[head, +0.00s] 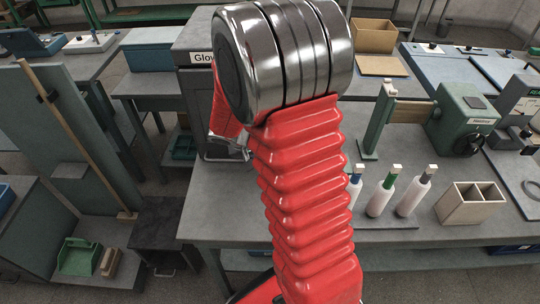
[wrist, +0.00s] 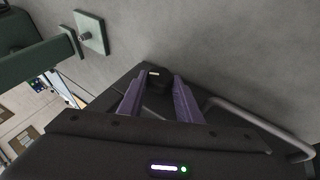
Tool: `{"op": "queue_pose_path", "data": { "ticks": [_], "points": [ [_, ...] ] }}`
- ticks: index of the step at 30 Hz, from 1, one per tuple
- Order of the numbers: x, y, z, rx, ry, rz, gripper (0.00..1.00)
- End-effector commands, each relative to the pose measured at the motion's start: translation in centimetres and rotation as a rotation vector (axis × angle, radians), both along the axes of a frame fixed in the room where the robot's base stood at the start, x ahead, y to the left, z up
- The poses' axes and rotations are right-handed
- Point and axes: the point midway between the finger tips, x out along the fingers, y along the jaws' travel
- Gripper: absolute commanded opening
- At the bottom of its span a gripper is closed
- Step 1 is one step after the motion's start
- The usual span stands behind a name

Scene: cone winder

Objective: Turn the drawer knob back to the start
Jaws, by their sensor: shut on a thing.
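In the wrist view, my gripper (wrist: 158,83) has its two purple fingers on either side of a small dark knob (wrist: 157,74) with a pale mark on top. It is shut on this knob, which sits against a plain grey surface. How far the knob is turned cannot be told. In the head view, my red arm hides the gripper and the knob. The grey cabinet labelled "Glov…" (head: 193,85) shows partly behind the arm; the rest of its label and much of its front are hidden.
Right of my arm, the grey bench holds several white bottles (head: 382,196), a divided wooden box (head: 470,203) and a green machine (head: 463,115) with a black knob. A tall board with a wooden pole (head: 75,135) stands left. A green structure (wrist: 35,55) shows in the wrist view.

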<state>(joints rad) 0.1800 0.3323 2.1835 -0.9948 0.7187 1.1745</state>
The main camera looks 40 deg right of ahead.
Motion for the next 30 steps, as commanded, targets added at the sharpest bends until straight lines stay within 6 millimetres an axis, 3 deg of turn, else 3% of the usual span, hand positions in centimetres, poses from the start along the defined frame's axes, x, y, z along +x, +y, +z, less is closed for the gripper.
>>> {"op": "queue_pose_path", "data": {
  "ticks": [15,30],
  "points": [
    [0.87,0.94,-0.72,-0.302,0.224,0.009,0.09],
    [0.89,0.98,-0.8,-0.377,0.282,0.007,0.09]
  ]
}}
